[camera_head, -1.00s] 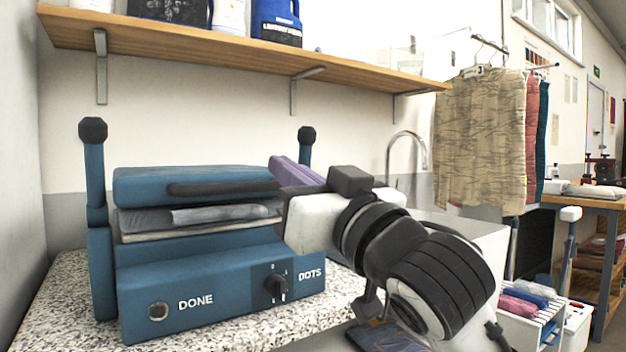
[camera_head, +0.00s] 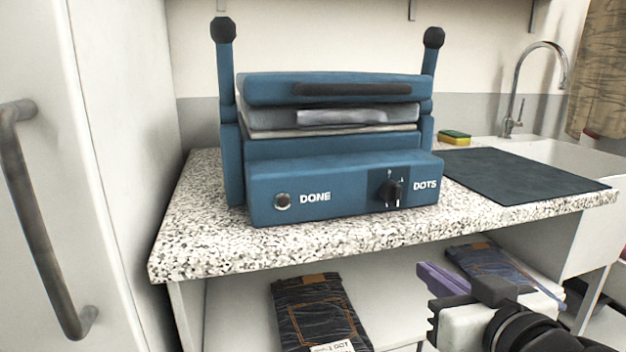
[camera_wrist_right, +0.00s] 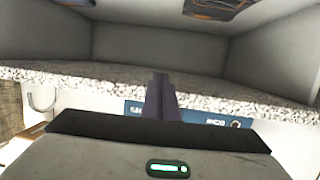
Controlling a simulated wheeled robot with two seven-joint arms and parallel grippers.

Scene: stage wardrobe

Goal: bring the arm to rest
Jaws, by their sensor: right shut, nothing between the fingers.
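My right gripper (camera_head: 440,281) shows at the lower right of the head view, with purple fingers shut and nothing between them. It is in front of and below the counter's front edge, right of the blue press. In the right wrist view its fingers (camera_wrist_right: 160,98) point towards the counter edge, and that picture appears upside down. My right arm runs out of the head view at the lower right corner. My left gripper is not in view.
The blue press (camera_head: 345,186) stands on the speckled counter (camera_head: 215,245), its lid over grey cloth. A dark mat (camera_head: 520,180), a sponge (camera_head: 454,137) and a tap (camera_head: 513,95) are to the right. Folded jeans (camera_head: 318,312) lie below. A white cabinet door (camera_head: 100,120) stands left.

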